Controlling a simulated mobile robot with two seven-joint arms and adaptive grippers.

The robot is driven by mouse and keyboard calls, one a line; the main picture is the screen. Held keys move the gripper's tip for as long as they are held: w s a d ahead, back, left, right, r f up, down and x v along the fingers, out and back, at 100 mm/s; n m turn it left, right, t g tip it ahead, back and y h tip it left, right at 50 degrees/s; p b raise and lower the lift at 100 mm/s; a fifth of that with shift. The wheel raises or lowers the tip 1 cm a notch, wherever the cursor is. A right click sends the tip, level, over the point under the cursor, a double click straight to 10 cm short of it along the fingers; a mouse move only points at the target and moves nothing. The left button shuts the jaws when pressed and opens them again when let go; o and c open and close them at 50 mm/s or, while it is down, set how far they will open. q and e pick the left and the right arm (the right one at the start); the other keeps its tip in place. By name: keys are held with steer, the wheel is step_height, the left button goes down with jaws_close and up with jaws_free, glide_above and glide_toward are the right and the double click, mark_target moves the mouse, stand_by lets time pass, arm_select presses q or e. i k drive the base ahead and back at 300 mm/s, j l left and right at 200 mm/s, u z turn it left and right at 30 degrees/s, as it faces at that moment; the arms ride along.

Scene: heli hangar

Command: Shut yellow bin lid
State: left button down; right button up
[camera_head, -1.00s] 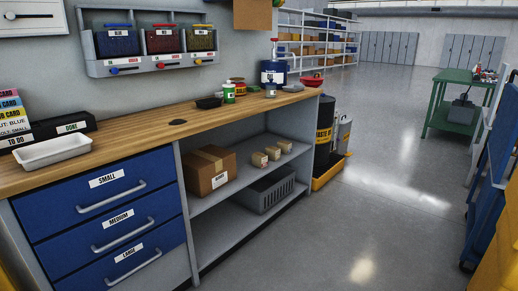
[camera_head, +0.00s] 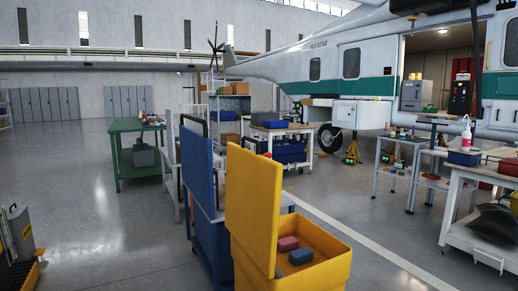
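The yellow bin (camera_head: 322,268) stands at the bottom centre of the head view. Its yellow lid (camera_head: 252,208) is open and stands nearly upright at the bin's left side. Inside the bin lie a red block (camera_head: 288,244) and a blue block (camera_head: 301,256). The lower part of the bin is cut off by the picture edge. Neither of my grippers shows in this view.
A green table (camera_head: 128,125) is farther back left. A white cart (camera_head: 458,225) is at the right. Open floor (camera_head: 100,225) lies left.

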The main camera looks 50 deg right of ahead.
mark_target(254, 186)
steer(key=i+z, duration=0.3)
steer(key=z, duration=0.15)
steer(key=i+j+z, duration=0.15)
steer(key=z, duration=0.35)
steer(key=i+j+z, duration=0.25)
steer(key=z, duration=0.2)
steer(key=i+j, duration=0.05)
steer(key=i, duration=0.05)
